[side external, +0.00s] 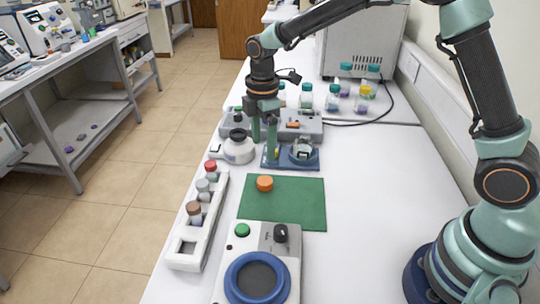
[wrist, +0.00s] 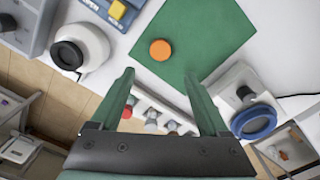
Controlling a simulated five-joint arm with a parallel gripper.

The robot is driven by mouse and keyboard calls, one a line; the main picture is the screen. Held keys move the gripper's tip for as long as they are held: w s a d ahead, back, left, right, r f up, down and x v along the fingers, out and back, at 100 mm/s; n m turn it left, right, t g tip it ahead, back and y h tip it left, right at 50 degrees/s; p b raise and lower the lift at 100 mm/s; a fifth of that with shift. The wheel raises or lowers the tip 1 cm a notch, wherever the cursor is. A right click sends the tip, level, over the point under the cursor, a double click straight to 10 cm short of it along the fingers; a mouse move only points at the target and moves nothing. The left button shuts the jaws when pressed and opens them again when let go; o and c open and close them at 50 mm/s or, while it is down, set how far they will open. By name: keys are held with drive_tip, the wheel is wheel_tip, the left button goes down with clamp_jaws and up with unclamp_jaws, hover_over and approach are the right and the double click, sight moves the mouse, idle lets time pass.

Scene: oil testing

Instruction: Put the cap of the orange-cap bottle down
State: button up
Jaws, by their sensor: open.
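The orange cap (side external: 265,183) lies on the green mat (side external: 290,209), near its far left corner. In the wrist view the cap (wrist: 161,50) lies on the bare mat (wrist: 215,35), just beyond my fingertips. My gripper (side external: 264,150) is open, with nothing between its fingers (wrist: 159,76). It hangs above the table, behind the cap and apart from it in the side view. A blue holder (side external: 312,164) stands behind the mat with a clear, glassy item (side external: 303,149) in it. I cannot tell whether that item is the orange-cap bottle.
A white rack (side external: 184,261) with several capped vials stands left of the mat. A device with a blue ring (side external: 286,278) is in front. A white round vessel with a dark top (side external: 238,150) stands behind the mat at left. Several bottles stand at the back. The table right of the mat is clear.

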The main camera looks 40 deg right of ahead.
drive_tip(key=s+d+r+m+t, duration=0.1)
drive_tip(key=s+d+r+m, duration=0.15)
drive_tip(key=r, duration=0.25)
drive_tip(key=s+d+r+m+t, duration=0.1)
drive_tip(key=s+d+r+m, duration=0.15)
drive_tip(key=r+m, duration=0.2)
drive_tip(key=s+d+r+m+t, duration=0.1)
drive_tip(key=s+d+m, duration=0.1)
drive_tip(key=s+m, duration=0.2)
drive_tip(key=s+d+r+m+t, duration=0.2)
drive_tip(key=s+m, duration=0.2)
drive_tip(key=s, duration=0.4)
drive_tip(key=shift+d+r+m+t, duration=0.2)
drive_tip(key=shift+r+m+t, duration=0.1)
drive_tip(key=shift+m, duration=0.1)
